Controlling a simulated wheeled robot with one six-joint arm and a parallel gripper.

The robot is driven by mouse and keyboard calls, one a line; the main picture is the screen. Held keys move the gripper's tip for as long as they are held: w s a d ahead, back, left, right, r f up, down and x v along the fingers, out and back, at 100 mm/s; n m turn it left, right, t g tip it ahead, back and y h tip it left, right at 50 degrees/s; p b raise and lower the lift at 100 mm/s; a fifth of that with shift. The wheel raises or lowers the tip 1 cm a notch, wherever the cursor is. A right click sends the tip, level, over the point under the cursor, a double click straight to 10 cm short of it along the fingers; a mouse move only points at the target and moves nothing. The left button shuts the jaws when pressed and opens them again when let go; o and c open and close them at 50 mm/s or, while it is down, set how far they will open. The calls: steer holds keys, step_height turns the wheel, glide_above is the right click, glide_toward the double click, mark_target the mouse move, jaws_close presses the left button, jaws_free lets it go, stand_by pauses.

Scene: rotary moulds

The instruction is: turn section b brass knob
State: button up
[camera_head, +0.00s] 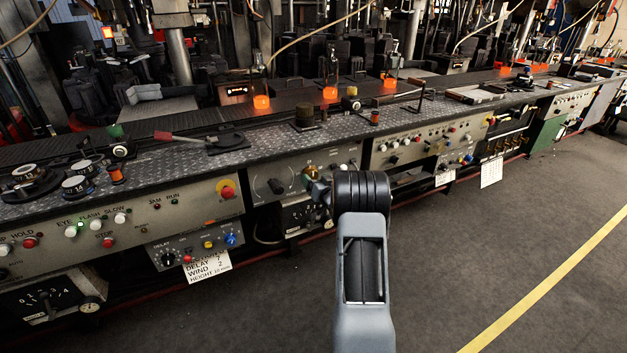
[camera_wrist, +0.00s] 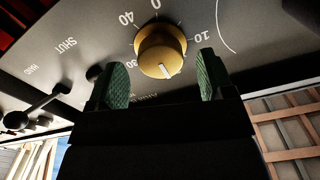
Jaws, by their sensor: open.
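The brass knob (camera_wrist: 160,52) is round, with a white pointer mark, on a grey panel with a printed number scale in the wrist view. My gripper (camera_wrist: 162,78) is open, its two green-padded fingers on either side below the knob, with clear gaps to both. The knob lies between and slightly beyond the fingertips in the picture; I cannot tell how far the tips reach along its depth. In the head view the brass knob (camera_head: 309,171) shows small beside my gripper (camera_head: 318,188), partly hidden by it.
A black lever (camera_wrist: 40,108) sits on the panel left of the knob, near a "SHUT" label. The metal ledge (camera_head: 270,152) juts above. The floor (camera_head: 480,230) is clear.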

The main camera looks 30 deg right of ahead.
steer(key=shift+w+d, duration=0.1)
steer(key=shift+w, duration=0.6)
steer(key=c, duration=0.9)
steer(key=shift+f, duration=0.1)
steer(key=shift+n+b, duration=0.3)
steer(key=shift+b, duration=0.2)
